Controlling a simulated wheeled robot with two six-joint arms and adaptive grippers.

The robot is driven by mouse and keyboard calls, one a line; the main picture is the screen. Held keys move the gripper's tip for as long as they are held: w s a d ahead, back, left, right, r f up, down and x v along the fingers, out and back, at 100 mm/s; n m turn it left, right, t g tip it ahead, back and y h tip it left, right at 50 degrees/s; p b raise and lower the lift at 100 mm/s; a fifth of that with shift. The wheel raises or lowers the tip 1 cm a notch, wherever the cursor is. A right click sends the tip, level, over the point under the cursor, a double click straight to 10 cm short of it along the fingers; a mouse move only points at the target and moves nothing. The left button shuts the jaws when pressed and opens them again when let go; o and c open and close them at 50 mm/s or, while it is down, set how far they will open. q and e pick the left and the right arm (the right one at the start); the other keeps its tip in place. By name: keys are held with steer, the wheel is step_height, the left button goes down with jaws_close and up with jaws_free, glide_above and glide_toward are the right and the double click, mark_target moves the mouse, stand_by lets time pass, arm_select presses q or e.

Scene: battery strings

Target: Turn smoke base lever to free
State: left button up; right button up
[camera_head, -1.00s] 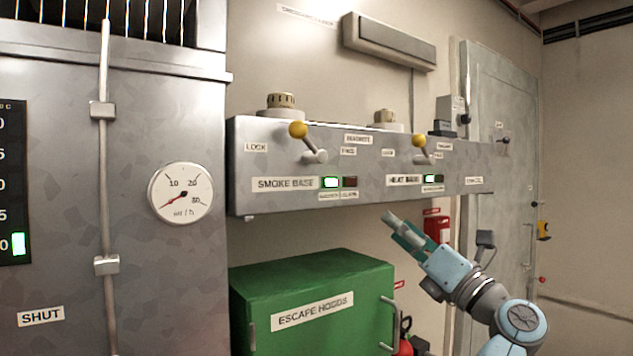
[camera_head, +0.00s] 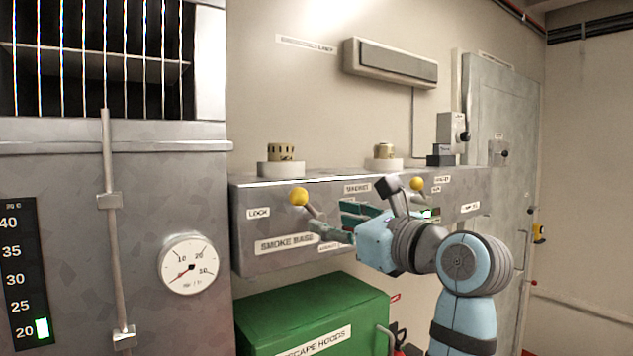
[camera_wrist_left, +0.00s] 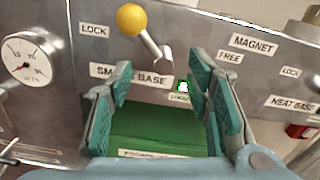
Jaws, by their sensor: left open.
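The smoke base lever (camera_head: 299,197) has a yellow ball knob on a short metal shaft and leans up and left, towards its LOCK label (camera_head: 258,213). It also shows in the left wrist view (camera_wrist_left: 131,19). Its FREE label (camera_wrist_left: 230,57) is to the right of its pivot in that view. My left gripper (camera_head: 335,222) is open and empty, just below and right of the knob in the head view. In the left wrist view its spread fingers (camera_wrist_left: 160,78) are below the lever, with the shaft above the gap. The pivot is partly hidden in the head view.
The heat base lever (camera_head: 417,183) with a similar yellow knob is to the right, close above my wrist in the head view. A green escape hoods box (camera_head: 300,310) is below the panel. A gauge (camera_head: 189,264) is on the left cabinet.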

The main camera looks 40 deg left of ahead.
mark_target(321, 220)
arm_select(q)
steer(key=x, duration=0.4)
steer(key=f+x, duration=0.1)
steer(key=x, duration=0.1)
steer(key=shift+w+a+p, duration=0.3)
steer(key=shift+p, duration=0.05)
steer(key=shift+s+d+r, duration=0.1)
steer(key=shift+d, duration=0.1)
steer(key=shift+c, duration=1.1)
jaws_close()
